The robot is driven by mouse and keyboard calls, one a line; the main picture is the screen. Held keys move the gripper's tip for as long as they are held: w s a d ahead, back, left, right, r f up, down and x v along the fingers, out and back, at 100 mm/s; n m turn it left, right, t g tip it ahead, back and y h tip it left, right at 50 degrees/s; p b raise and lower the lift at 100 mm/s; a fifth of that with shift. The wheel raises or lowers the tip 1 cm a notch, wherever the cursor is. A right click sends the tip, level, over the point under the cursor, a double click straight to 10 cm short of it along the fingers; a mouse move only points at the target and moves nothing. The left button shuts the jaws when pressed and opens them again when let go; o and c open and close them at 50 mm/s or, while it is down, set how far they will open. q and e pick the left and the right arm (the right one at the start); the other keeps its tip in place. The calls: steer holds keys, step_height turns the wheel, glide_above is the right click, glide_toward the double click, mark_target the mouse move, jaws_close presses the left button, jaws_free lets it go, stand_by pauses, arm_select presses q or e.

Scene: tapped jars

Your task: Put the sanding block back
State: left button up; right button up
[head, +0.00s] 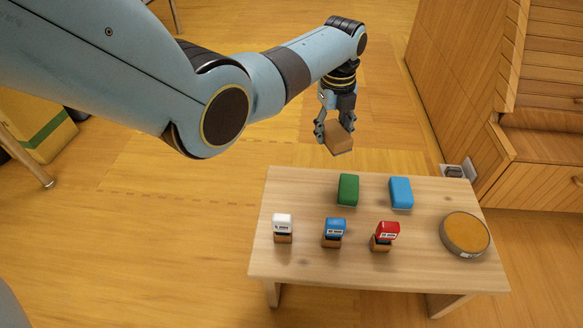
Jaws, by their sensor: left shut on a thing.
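My left gripper (335,127) is shut on a brown block (339,141), which looks like the sanding block. It holds the block tilted in the air beyond the far edge of the wooden table (300,190), above the floor in the picture. The block's upper part is partly covered by the fingers. My right gripper is out of view.
A green block (348,189) and a blue block (401,192) lie at the table's back. In front stand white (282,222), blue (335,226) and red (388,230) capped items with brown lower parts. A round tin (465,234) is at right. The table's left back is clear.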

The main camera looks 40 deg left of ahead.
arm_select(q)
step_height(320, 180, down, 4)
steer(key=w+m+b, duration=0.1)
steer(key=w+b, duration=0.1)
steer(key=b, duration=0.3)
glide_above(292, 189)
step_height(292, 189, down, 6)
steer(key=shift+w+d+f, duration=0.1)
steer(key=shift+f, duration=0.3)
steer(key=f+b, duration=0.1)
steer(key=f, duration=0.1)
steer(key=f+b, duration=0.1)
steer(key=shift+s+f, duration=0.2)
steer(key=shift+f, duration=0.15)
steer(key=shift+f+b, duration=0.1)
steer(key=shift+b, duration=0.25)
steer(key=shift+w, duration=0.1)
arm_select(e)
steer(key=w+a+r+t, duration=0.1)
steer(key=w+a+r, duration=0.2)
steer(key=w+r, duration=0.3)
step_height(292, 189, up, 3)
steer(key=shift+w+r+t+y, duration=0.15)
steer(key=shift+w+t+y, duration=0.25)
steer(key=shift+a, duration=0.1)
